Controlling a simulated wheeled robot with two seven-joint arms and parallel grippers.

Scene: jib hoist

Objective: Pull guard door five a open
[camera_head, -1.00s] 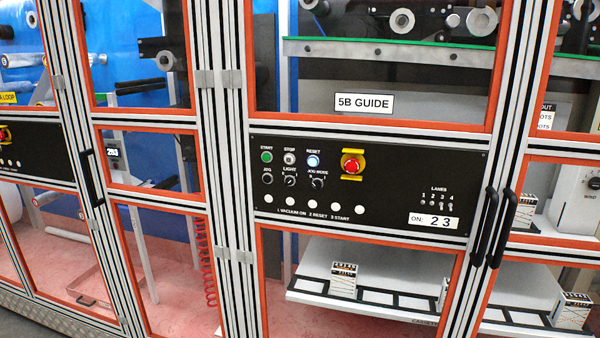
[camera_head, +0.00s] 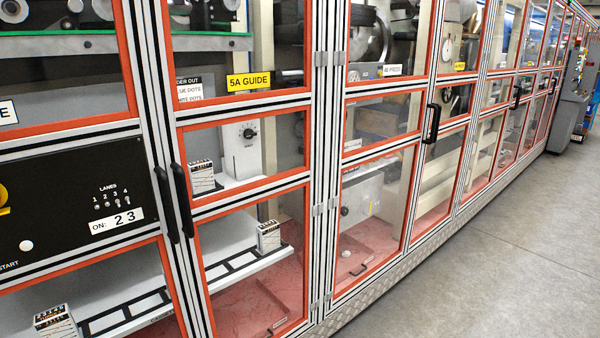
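A guard door (camera_head: 244,194) with an orange-red inner frame carries the yellow "5A GUIDE" label (camera_head: 248,81) and looks closed. Its black vertical handle (camera_head: 181,200) is on the door's left edge. A second black handle (camera_head: 165,203) stands close beside it on the neighbouring door to the left. Behind the 5A panes I see a white box with a dial (camera_head: 242,150), small striped boxes and a white shelf. Neither of my grippers is in the view.
A black control panel (camera_head: 75,205) with a "LANES" group and "ON: 23" is at the left. More guard doors with black handles (camera_head: 432,124) run away to the right. A grey cabinet (camera_head: 568,122) stands far right. Grey floor (camera_head: 500,240) is clear at the lower right.

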